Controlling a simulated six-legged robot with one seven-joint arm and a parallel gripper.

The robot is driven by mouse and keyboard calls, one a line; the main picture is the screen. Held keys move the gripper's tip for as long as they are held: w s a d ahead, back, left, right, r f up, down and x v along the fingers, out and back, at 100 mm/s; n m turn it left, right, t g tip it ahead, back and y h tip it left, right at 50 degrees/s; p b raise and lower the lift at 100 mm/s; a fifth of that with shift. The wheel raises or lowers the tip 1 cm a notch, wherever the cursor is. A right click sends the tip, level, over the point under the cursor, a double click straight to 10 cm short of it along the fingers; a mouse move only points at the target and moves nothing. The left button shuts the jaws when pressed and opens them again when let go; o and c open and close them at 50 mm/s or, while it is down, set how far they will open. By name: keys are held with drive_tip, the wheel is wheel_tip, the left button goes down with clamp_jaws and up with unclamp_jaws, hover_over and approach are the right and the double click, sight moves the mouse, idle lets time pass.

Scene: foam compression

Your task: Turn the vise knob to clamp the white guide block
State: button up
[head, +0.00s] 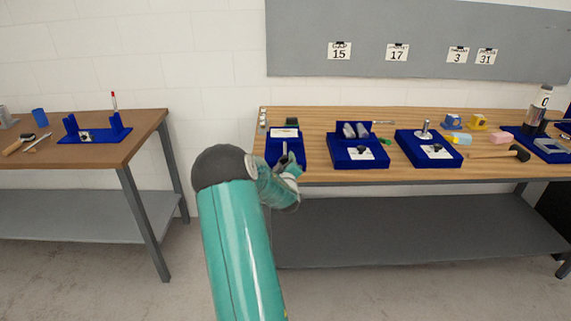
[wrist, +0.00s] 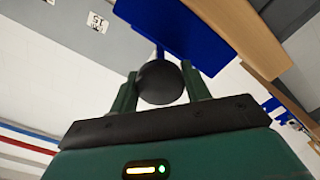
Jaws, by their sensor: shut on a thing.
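My gripper (wrist: 160,88) is shut on a round black knob (wrist: 160,84), with one finger on each side of it in the wrist view. The knob sits in front of a blue vise body (wrist: 172,22). In the head view, my gripper (head: 289,168) is at the front of the leftmost blue fixture (head: 271,150) on the right bench. A flat white piece (head: 285,133) lies on that fixture; it may be the guide block. The vise jaws are not clear, and I cannot tell whether they touch it.
The right wooden bench (head: 350,113) also holds two more blue fixtures (head: 358,160) (head: 430,155), a hammer (head: 500,154) and small coloured blocks. A second table (head: 100,160) stands at left, with a floor gap between them. A wall board (head: 420,40) hangs behind.

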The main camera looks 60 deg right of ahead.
drive_tip(key=m, duration=0.6)
drive_tip(key=shift+m, duration=0.3)
drive_tip(key=m, duration=1.2)
drive_tip(key=shift+m, duration=0.3)
drive_tip(key=m, duration=0.6)
drive_tip(key=shift+m, duration=0.3)
drive_tip(key=o, duration=1)
drive_tip(key=shift+a, duration=0.15)
drive_tip(key=v, duration=1.3)
drive_tip(key=shift+s+a, duration=0.2)
drive_tip(key=shift+a, duration=0.05)
